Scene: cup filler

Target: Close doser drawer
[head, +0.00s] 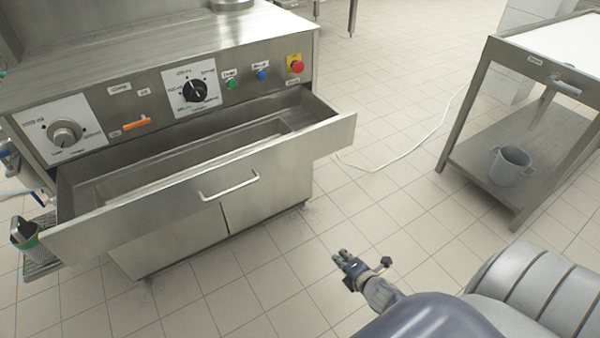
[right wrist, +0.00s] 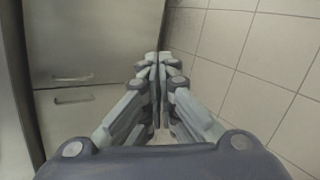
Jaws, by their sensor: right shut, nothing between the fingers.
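The doser drawer (head: 185,172) is a wide steel drawer in the front of the steel machine (head: 150,62). In the head view it stands pulled out, with an empty-looking recessed interior. Its bar handle (head: 229,187) is on the front panel, right of the middle. My right gripper (head: 343,262) is shut and empty, in front of the machine and to the right of the drawer, apart from it. The right wrist view shows its fingers (right wrist: 159,62) together, with steel cabinet fronts to the left. My left gripper is not in view.
A steel table (head: 540,62) stands at the right, with a grey bucket (head: 511,165) on its lower shelf. A white cable (head: 405,152) runs over the tiled floor. A drip tray (head: 40,262) is at the far left.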

